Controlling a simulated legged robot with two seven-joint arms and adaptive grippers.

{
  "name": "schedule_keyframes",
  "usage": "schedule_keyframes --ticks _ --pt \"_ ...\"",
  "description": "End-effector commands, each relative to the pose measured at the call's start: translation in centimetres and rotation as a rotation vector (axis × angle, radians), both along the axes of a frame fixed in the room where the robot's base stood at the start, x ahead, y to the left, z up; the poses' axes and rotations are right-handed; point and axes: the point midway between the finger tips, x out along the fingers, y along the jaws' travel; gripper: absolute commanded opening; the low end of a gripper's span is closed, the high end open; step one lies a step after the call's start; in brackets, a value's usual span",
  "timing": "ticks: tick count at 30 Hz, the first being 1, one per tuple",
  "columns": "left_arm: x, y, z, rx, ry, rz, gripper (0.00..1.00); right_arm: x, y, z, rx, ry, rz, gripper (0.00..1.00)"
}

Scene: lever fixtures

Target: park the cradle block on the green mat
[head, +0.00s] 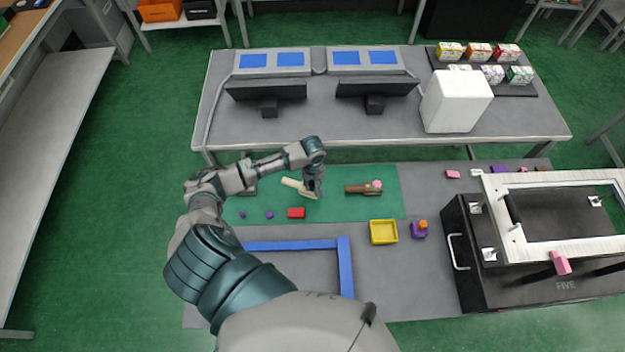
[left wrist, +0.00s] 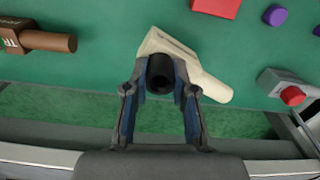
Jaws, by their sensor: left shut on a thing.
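A cream block (head: 299,187) with a rounded arm lies on the green mat (head: 350,208), and it also shows in the left wrist view (left wrist: 212,85). A black cylinder (left wrist: 161,74) stands up from it. My left gripper (head: 313,187) is over the block, with its fingers closed on either side of the cylinder in the left wrist view (left wrist: 161,90). I cannot tell for sure that this is the cradle block. The fingers hide part of it. My right gripper is not in view.
A yellow tray (head: 383,232) and a purple block with an orange top (head: 420,229) stand right. A blue frame (head: 345,268) lies in front.

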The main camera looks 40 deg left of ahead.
Motion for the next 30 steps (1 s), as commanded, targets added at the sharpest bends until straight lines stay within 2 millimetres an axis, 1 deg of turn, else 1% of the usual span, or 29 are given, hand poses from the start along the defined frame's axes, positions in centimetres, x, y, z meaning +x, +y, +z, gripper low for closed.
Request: schedule_keyframes --ticks 1,3,7,10,13,16,27,28,29,30 --pt "1.1 0.9 -0.3 0.001 -0.001 0.005 0.0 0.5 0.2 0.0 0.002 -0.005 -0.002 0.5" --pt "2.2 1.7 -0.4 0.002 -0.001 0.004 0.0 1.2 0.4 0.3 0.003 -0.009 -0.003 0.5" --pt "3.3 2.5 -0.4 0.001 0.0 0.001 0.0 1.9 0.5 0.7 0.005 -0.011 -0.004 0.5" --pt "3.5 2.6 -1.0 0.003 0.002 0.0 0.0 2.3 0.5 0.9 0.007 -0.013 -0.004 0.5" --pt "3.4 2.5 -2.6 0.006 0.003 0.0 0.0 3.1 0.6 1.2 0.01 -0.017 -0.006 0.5" --pt "3.4 2.5 -3.6 0.006 0.002 -0.001 0.0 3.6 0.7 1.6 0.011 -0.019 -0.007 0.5" --pt "3.4 2.7 -4.1 0.001 0.0 0.001 0.0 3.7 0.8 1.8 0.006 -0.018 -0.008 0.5" --pt "3.4 2.8 -4.1 0.002 -0.001 0.001 0.33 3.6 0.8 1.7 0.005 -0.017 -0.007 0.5" --pt "3.4 2.8 -4.1 0.003 0.0 0.001 0.4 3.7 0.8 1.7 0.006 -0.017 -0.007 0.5" --pt "3.4 2.7 -4.1 0.002 0.001 0.0 0.5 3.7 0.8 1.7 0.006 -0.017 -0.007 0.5"
